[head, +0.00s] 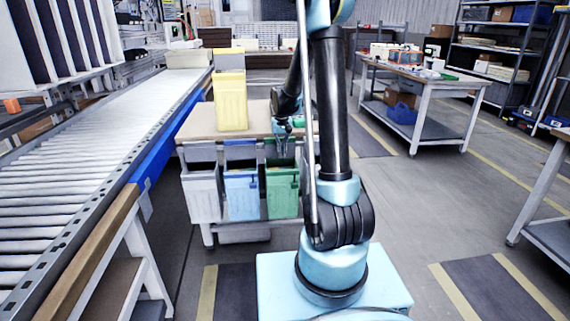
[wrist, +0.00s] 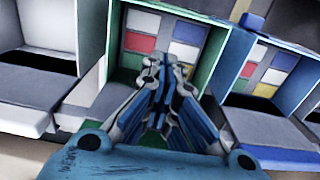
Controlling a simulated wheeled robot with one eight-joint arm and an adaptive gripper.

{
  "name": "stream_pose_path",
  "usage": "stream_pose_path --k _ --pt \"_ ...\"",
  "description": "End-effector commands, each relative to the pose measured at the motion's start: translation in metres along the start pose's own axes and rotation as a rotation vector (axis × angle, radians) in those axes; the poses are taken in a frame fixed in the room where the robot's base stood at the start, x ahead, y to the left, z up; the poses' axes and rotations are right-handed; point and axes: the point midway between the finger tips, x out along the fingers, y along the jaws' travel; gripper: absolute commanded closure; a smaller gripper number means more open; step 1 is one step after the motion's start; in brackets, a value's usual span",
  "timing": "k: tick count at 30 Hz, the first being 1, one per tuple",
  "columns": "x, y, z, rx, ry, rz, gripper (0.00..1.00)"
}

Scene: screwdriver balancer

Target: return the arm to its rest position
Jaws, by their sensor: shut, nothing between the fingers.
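My gripper (wrist: 168,72) is shut and empty, with its fingertips together in front of the green bin in the wrist view. In the head view my gripper (head: 281,134) hangs above the green bin (head: 282,190), partly behind my arm. My arm rises from its light blue base on the right of the bins and bends over toward them. What lies deep inside the green bin is hidden in the head view.
A grey bin (head: 202,196) and a blue bin (head: 241,196) hang left of the green one on a cart. A yellow bin (head: 230,100) stands on the cart's top (head: 197,125). A roller conveyor (head: 80,160) runs along the left. A workbench (head: 425,75) stands back right, with open floor before it.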

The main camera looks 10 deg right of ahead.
Motion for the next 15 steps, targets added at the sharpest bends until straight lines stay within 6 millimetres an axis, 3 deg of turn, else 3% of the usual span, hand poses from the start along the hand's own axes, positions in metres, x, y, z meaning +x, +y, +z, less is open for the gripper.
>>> stream_pose_path --k 6,15 --pt "-0.015 0.000 0.000 0.000 0.000 0.000 1.00" --pt "-0.016 0.000 0.000 0.000 0.000 0.000 1.00"
